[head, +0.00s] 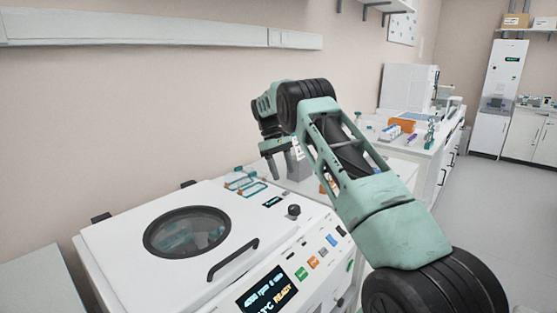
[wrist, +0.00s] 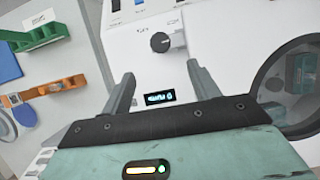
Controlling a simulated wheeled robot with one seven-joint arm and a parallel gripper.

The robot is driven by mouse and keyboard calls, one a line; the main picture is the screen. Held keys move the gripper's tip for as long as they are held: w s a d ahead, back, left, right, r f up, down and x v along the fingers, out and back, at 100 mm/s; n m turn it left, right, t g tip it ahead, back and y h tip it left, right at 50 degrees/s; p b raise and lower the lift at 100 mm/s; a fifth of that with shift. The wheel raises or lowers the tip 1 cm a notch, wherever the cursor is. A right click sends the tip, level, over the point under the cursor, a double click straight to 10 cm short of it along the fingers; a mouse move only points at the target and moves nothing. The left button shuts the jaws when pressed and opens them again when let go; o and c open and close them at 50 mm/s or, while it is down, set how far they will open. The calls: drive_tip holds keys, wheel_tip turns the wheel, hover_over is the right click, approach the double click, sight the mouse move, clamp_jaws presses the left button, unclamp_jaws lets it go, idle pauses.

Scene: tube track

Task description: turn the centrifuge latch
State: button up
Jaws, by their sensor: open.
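The white centrifuge (head: 130,250) stands in the lower left of the head view with its lid closed. Its latch looks like a small black knob (head: 294,211) near the lid's right front corner. In the wrist view the knob (wrist: 160,42) sits beyond the fingertips, roughly centred between them, with a pale pointer-like part beside it. My gripper (wrist: 160,73) is open and empty, and apart from the knob. In the head view my gripper (head: 270,152) hangs above and behind the knob. A small lit display (wrist: 160,97) shows between the fingers.
The lid has a round window (head: 187,232) and a black bar handle (head: 233,260). Green and orange racks (wrist: 55,90) show at left in the wrist view. A bench (head: 425,145) with labware stands behind.

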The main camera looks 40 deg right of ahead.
drive_tip(key=shift+v, duration=2.4)
